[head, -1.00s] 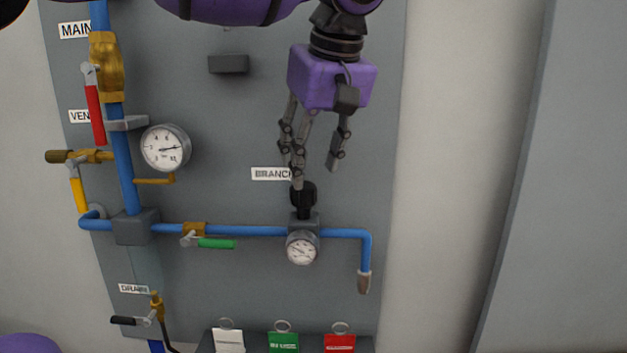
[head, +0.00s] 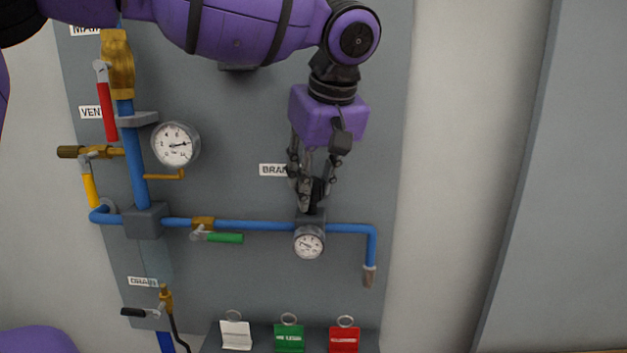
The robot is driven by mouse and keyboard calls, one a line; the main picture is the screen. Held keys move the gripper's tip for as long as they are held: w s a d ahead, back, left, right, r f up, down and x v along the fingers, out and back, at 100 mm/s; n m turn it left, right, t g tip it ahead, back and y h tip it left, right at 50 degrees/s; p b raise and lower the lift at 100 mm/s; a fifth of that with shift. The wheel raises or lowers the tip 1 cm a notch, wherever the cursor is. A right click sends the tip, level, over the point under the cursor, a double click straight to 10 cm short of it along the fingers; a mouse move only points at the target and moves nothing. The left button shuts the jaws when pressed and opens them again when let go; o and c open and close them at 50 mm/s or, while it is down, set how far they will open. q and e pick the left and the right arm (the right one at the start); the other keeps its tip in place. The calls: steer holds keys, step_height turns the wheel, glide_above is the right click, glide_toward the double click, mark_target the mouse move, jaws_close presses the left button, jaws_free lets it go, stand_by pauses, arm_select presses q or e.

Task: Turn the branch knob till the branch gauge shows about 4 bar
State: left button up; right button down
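The black branch knob (head: 317,192) sits on top of a grey block on the blue branch pipe, partly hidden by my fingers. My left gripper (head: 313,190) hangs over it from above, with its fingers down around the knob. The fingers look closed in on it, but whether they press on it is hard to see. The branch gauge (head: 309,243) is the small round dial just below the block; its needle is too small to read surely. The BRANCH label (head: 273,170) is partly covered by the fingers. My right gripper is not in view.
A larger gauge (head: 176,145) is on the left. A red lever (head: 106,111), a yellow lever (head: 90,189) and a green lever (head: 224,238) sit on the pipes. White, green and red tags (head: 344,339) hang below. The panel right of the knob is mostly clear.

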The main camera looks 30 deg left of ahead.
arm_select(q)
steer(key=shift+w+r+m, duration=0.1)
steer(key=shift+r+m, duration=0.1)
steer(key=shift+m, duration=0.3)
stand_by(0.4)
steer(key=shift+m+t, duration=0.3)
steer(key=shift+m+t+h, duration=0.5)
steer(key=shift+m+h, duration=0.3)
steer(key=shift+m, duration=1.3)
steer(key=o, duration=0.8)
steer(key=shift+o, duration=1.1)
steer(key=shift+f, duration=0.1)
